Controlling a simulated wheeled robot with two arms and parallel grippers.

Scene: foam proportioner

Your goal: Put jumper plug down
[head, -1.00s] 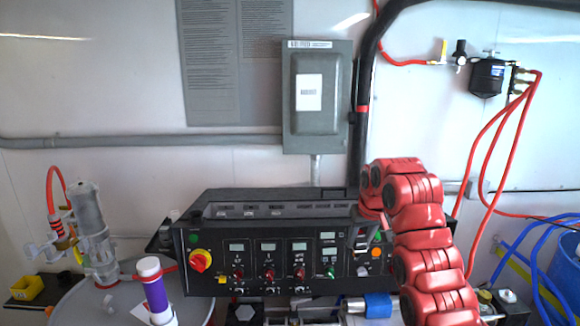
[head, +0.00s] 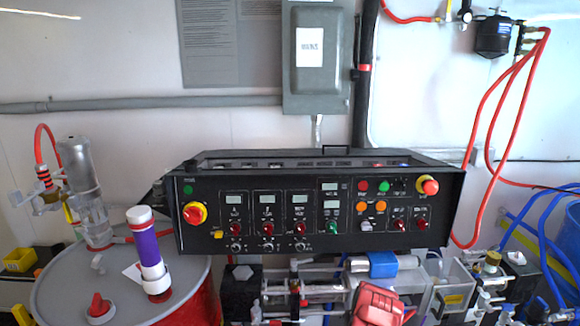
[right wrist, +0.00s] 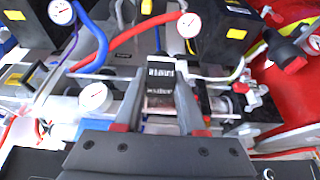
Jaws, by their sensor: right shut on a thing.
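In the right wrist view my right gripper (right wrist: 160,102) is shut on a small dark block with white lettering, which looks like the jumper plug (right wrist: 160,73). The fingers stand on either side of it, above the hoses and fittings of the machine. Whether the plug touches anything below is hard to tell. In the head view only a red part of my right arm shows at the bottom edge; the gripper and plug are out of that picture. My left gripper is in neither view.
The black control panel (head: 345,207) spans the middle of the head view. Below it are clear cylinders and a blue-banded pump part (head: 383,264). A drum (head: 60,295) with a purple-banded tube (head: 146,250) stands at left. Blue hoses (head: 540,235) hang at right.

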